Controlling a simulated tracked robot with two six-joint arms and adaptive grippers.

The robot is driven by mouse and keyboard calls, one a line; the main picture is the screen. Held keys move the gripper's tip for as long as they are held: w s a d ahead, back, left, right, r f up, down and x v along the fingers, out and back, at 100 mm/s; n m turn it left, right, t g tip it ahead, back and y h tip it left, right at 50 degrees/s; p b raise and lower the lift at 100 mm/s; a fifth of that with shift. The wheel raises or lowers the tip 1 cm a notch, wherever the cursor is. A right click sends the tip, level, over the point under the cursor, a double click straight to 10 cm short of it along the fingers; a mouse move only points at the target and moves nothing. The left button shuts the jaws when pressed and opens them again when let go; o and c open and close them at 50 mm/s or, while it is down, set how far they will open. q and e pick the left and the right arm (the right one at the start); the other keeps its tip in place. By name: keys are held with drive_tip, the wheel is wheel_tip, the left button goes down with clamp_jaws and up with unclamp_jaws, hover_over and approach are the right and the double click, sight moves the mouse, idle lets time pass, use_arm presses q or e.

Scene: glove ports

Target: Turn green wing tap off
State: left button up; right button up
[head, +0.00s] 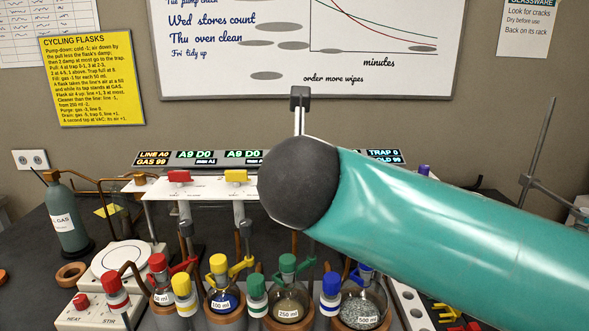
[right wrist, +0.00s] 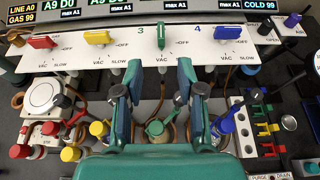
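My left gripper is not in view.
On the panel are red (right wrist: 42,42), yellow (right wrist: 97,37) and blue (right wrist: 228,31) wing taps. Flasks with coloured caps stand close below, including a yellow-capped one (head: 219,264). A hotplate (head: 121,258) is at left. Lit displays (head: 195,155) stand behind the panel.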

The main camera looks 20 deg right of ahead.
drive_tip(key=p+x, duration=0.1)
drive_tip(key=x, duration=1.3)
drive_tip(key=shift+w+d, duration=0.2)
drive_tip(key=shift+w, duration=0.1)
drive_tip(key=shift+c, duration=0.3)
